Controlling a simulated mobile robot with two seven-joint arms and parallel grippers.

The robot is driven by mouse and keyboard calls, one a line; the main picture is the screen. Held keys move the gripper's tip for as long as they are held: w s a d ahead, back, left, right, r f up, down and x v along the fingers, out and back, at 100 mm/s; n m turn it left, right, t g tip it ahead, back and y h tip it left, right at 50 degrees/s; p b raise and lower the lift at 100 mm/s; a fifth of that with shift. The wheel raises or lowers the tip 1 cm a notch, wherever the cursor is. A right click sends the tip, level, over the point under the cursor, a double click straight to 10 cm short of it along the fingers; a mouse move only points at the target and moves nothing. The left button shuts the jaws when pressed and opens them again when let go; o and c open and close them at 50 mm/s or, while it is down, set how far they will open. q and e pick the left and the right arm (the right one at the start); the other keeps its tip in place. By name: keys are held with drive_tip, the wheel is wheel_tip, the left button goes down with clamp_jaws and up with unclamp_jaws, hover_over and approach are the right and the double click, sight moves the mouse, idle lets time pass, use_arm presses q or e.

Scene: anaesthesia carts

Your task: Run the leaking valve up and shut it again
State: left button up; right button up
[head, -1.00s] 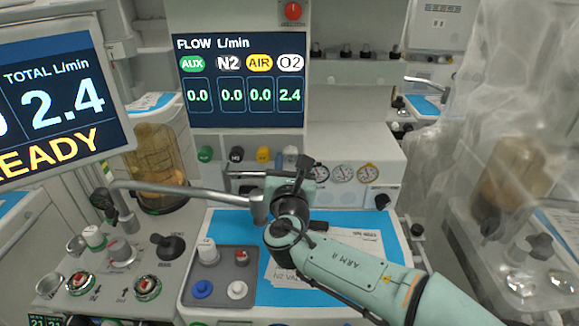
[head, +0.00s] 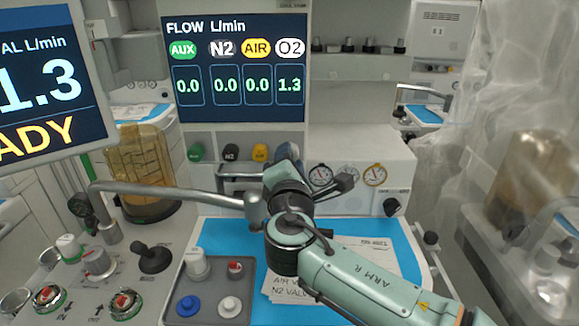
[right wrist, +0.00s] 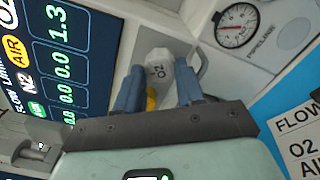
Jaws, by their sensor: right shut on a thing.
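The white O2 valve knob (right wrist: 158,72) is between the two blue fingers of my right gripper (right wrist: 159,82) in the right wrist view, and the gripper is shut on it. In the head view my right gripper (head: 284,170) is at the right end of the valve row and hides that knob. The green AUX knob (head: 196,152), black N2 knob (head: 231,152) and yellow AIR knob (head: 260,152) stand to its left. The flow display (head: 235,68) reads O2 1.3 and 0.0 for AUX, N2 and AIR. My left gripper is not in view.
Round gauges (head: 375,175) are to the right. A grey tray (head: 212,308) with caps and labelled papers (head: 360,255) lie on the worktop. A left monitor (head: 40,85) shows a 1.3 total.

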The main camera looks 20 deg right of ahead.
drive_tip(key=shift+m, duration=3.9)
drive_tip(key=o, duration=1)
drive_tip(key=shift+o, duration=0.2)
